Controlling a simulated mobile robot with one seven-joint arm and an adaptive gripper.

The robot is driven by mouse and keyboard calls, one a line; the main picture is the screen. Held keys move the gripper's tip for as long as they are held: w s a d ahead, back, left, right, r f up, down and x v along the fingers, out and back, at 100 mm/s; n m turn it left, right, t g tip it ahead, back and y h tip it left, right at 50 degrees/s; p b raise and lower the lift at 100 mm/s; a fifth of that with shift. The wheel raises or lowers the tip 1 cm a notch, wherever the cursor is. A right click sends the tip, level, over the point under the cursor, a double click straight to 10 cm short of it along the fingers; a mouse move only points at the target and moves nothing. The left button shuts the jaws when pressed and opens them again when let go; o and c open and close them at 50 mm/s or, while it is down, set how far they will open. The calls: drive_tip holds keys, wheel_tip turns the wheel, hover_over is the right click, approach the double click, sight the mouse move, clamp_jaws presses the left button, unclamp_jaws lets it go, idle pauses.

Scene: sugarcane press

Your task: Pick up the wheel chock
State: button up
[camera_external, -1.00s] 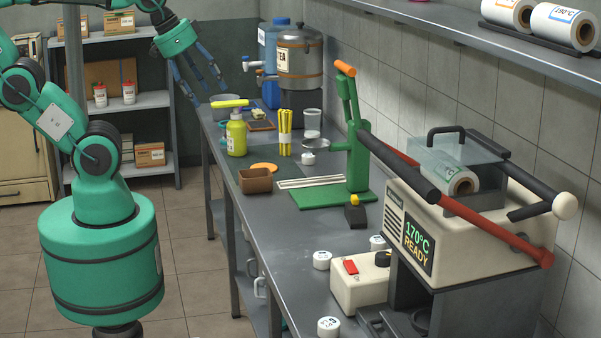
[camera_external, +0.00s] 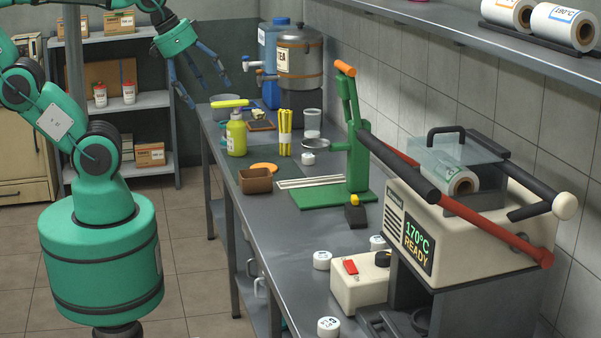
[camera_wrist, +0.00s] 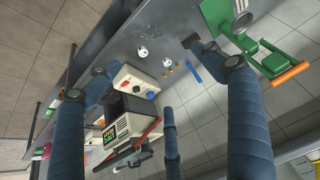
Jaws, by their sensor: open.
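In the wrist view a small dark block (camera_wrist: 190,41) by the right finger looks like the chock, partly hidden. My gripper (camera_external: 208,96) hangs at the far left end of the bench, fingers spread and empty. It is well away from the chock, higher and to the left. Its blue fingers also frame the wrist view (camera_wrist: 165,95).
The green press (camera_external: 355,150) with its long lever stands right behind the chock. The heat sealer (camera_external: 455,225) and a cream switch box (camera_external: 358,285) are nearer. A brown tray (camera_external: 255,181) and yellow bottle (camera_external: 236,135) stand farther left.

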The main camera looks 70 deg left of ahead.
drive_tip(key=m+g+p, duration=0.2)
drive_tip(key=g, duration=0.4)
hover_over(355, 198)
wheel_tip(355, 198, down, 28)
drive_tip(key=shift+d+r, duration=0.1)
drive_tip(key=shift+r, duration=0.05)
drive_tip(key=shift+f+b, duration=0.6)
drive_tip(key=shift+f, duration=3.7)
